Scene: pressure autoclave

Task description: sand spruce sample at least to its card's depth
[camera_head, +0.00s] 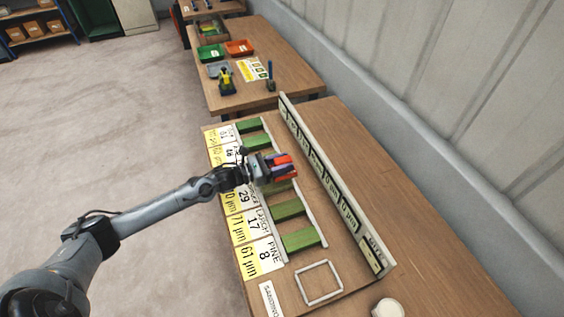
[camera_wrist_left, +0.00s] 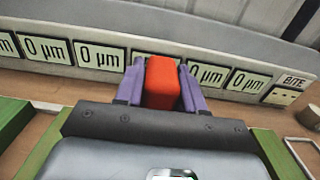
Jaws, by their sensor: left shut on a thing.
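My left gripper (camera_head: 281,166) is shut on a red block (camera_wrist_left: 162,82), held between two purple fingers in the left wrist view. In the head view it is over the middle of a row of green samples (camera_head: 288,209), and the arm hides part of the row. I cannot tell if the block touches a sample. Yellow-and-white cards (camera_head: 257,257) line the row's left side; the nearest reads PINE, 8, 61 µm. The card reading 29 (camera_head: 244,196) lies close to the gripper. I cannot read which card is spruce. My right gripper is not in view.
A long upright panel (camera_head: 335,190) runs along the row's right side; its readable displays show 0 µm (camera_wrist_left: 99,55). An empty white square outline (camera_head: 320,283) and a white cup (camera_head: 388,308) are at the near end. Bins stand on the table beyond.

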